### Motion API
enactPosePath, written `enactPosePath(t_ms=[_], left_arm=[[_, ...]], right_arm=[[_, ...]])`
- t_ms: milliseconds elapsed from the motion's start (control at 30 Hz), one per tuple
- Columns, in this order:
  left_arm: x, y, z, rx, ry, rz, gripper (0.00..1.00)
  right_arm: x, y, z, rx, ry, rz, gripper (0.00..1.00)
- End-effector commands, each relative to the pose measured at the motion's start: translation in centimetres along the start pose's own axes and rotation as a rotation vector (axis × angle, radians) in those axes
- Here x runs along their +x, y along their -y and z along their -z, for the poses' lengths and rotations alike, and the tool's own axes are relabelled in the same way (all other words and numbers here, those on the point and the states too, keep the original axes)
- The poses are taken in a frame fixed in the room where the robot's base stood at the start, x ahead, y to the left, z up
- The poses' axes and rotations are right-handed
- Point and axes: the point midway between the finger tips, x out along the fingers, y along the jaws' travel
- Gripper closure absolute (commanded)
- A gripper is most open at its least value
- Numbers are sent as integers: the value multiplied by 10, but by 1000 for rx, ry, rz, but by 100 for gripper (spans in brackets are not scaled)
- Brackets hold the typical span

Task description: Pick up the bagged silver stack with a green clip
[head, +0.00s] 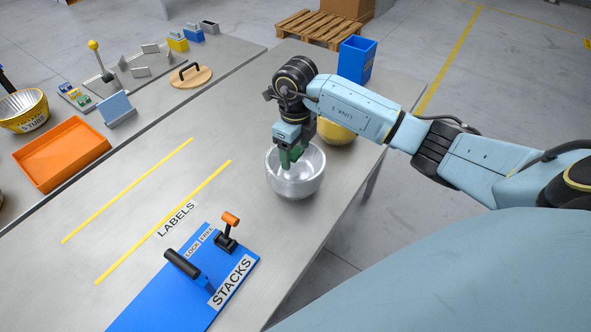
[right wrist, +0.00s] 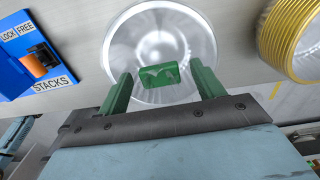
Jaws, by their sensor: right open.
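The bagged silver stack (head: 296,184) stands on the table in the head view as a shiny, bowl-shaped stack with a clear sheen. My right gripper (head: 289,157) points down over the stack. In the right wrist view its two green fingers (right wrist: 159,90) are apart, one to each side of the clip, with nothing held between them. I cannot tell whether the fingertips are level with the clip. My left gripper is not in view.
A yellow stack (head: 336,132) stands just behind the silver one, partly hidden by my right arm. A blue bin (head: 357,60) is at the table's far end. A blue STACKS board (head: 165,297) with levers lies at the front. The table around the LABELS lines is clear.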

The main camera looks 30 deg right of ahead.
Motion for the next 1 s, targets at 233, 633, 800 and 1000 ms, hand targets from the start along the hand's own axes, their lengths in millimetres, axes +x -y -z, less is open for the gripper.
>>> enactPosePath(t_ms=[233,633,800,1000], left_arm=[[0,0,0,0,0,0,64],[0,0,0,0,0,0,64],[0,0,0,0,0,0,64],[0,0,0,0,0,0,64]], right_arm=[[4,0,0,-1,1,1,33],[4,0,0,-1,1,1,80],[4,0,0,-1,1,1,95],[1,0,0,-1,2,1,95]])
